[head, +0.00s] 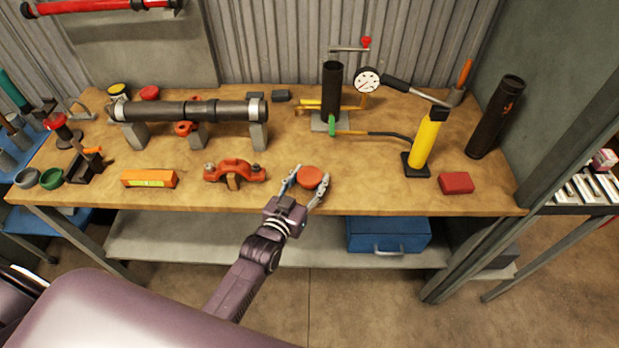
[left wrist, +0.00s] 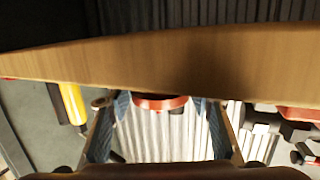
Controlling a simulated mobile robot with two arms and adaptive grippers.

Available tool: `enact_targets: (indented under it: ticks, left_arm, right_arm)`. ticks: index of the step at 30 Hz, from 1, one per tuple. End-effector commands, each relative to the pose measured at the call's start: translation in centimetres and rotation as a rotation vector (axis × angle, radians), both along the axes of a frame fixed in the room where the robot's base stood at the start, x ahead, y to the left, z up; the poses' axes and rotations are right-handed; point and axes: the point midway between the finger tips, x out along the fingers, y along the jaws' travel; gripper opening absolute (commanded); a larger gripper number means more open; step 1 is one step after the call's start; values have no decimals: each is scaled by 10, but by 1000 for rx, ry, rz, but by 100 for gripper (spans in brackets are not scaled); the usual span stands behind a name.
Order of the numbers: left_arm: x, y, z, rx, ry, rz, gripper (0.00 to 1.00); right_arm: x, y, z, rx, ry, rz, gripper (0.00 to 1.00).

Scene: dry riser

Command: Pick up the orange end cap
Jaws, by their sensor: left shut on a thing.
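The orange end cap (head: 310,177) is a round, red-orange disc near the front edge of the workbench, right of the orange clamp. My left gripper (head: 308,183) has a finger on either side of it and is shut on it. In the left wrist view the cap (left wrist: 160,103) shows as a reddish rim between the two blue-grey fingers, partly hidden. I cannot tell whether it touches the bench top. My right gripper is not in view.
The workbench (head: 350,198) holds an orange clamp (head: 235,172) left of the cap, an orange level (head: 149,179), a dark pipe on blocks (head: 190,111), a yellow pump (head: 426,140) and a red block (head: 456,183). The bench top around the cap is mostly clear.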

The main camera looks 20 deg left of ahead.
Motion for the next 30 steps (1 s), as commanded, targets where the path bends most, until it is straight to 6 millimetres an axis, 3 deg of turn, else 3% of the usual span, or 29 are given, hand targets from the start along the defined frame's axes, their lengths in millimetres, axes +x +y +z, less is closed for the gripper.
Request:
enact_targets:
  ticks: [3, 11, 17, 23, 30]
  left_arm:
    - [0, 0, 0, 0, 0, 0, 17]
    - [0, 0, 2, 0, -3, 0, 17]
    - [1, 0, 15, -1, -5, 0, 17]
    - [1, 0, 53, -2, -10, 1, 17]
    - [0, 0, 126, 0, -12, 1, 17]
  right_arm:
    - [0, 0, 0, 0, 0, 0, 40]
    - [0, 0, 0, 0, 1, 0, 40]
    - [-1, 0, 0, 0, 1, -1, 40]
    - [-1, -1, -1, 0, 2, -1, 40]
    - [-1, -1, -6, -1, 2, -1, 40]
